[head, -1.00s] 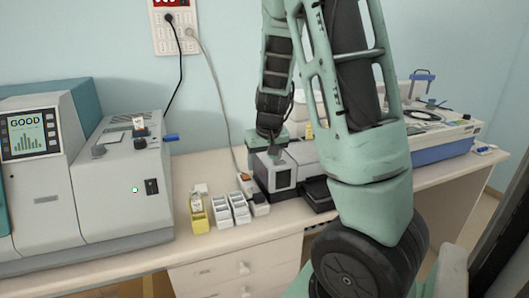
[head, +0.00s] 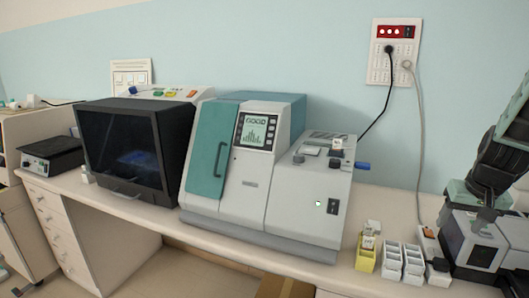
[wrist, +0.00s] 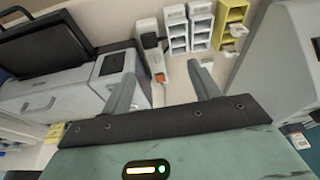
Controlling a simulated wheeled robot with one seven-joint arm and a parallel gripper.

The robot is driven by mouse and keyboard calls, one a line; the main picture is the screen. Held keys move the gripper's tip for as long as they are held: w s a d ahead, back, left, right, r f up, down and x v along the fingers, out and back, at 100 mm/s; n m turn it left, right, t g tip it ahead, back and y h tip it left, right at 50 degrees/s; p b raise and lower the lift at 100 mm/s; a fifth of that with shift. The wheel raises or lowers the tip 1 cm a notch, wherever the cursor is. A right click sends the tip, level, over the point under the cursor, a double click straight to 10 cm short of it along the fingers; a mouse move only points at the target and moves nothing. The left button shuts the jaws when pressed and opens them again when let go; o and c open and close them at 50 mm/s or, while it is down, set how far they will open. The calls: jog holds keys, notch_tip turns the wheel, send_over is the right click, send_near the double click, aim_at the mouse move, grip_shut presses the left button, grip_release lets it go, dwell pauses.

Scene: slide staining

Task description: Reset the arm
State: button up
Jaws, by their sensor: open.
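My gripper (wrist: 160,70) shows in the wrist view with its two grey fingers spread apart and nothing between them. Below and beyond the fingers are the bench top and small racks. In the head view my arm comes in at the right edge. Its pale green hand (head: 462,194) is at the small grey and black box-shaped device (head: 474,248).
A yellow slide rack (head: 365,258) and white racks (head: 402,262) stand left of the small device. A large analyser with a teal door (head: 212,150) and a dark-fronted cabinet (head: 125,150) fill the bench further left. A cable hangs from the wall socket (head: 395,60).

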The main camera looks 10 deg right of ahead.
jog(key=s+a+n+y, duration=0.1)
jog(key=a+n+y, duration=0.35)
jog(key=a, duration=1.85)
jog(key=s+a+n+g+h+b, duration=0.1)
jog(key=s+a+n+g+h, duration=0.1)
jog(key=s+a+n, duration=0.7)
jog(key=s+a, duration=0.7)
jog(key=s, duration=0.1)
jog(key=shift+s+g+b, duration=0.35)
jog(key=shift+g+b, duration=0.05)
